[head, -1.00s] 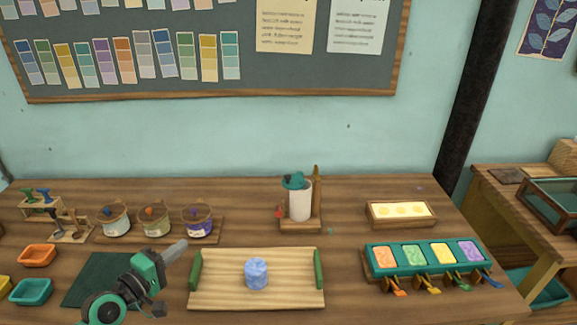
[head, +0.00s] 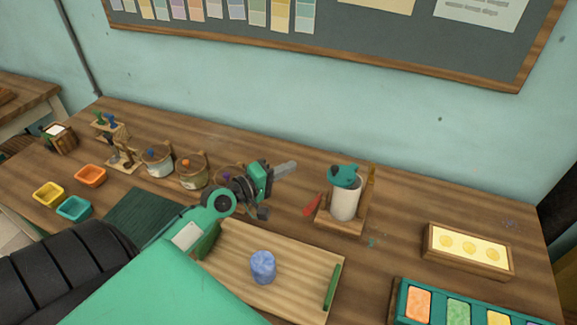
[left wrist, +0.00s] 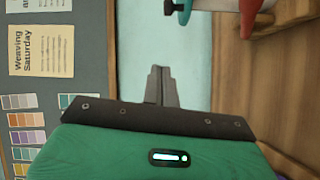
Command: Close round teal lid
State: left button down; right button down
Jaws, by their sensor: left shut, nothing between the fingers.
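A round teal lid (head: 343,176) is at the top of a white cylindrical jar (head: 346,203), right of centre in the head view. The lid looks tilted; how far it stands open is hard to tell. The jar stands upright on a small wooden stand (head: 330,222). My left gripper (head: 285,168) is shut and empty, up and to the left of the lid, apart from it. In the left wrist view, its closed fingers (left wrist: 161,85) point at the wall, and a teal edge (left wrist: 184,12) that seems to be the lid shows at the top. My right gripper is not in view.
A red piece (head: 313,205) and an upright brown stick (head: 371,184) flank the jar. A wooden tray (head: 300,296) with a blue cylinder (head: 263,267) is in front. A box (head: 470,268) stands right.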

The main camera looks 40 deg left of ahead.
pick_arm(q)
jog(key=w+d+f+p, duration=0.1)
jog(key=w+d+p, duration=0.3)
jog(key=w+d, duration=0.2)
jog(key=shift+w, duration=0.35)
jog(key=shift+d, duration=0.1)
jog(key=shift+s+d+p, duration=0.3)
jog(key=shift+s+d, duration=0.05)
jog(key=shift+d, duration=0.25)
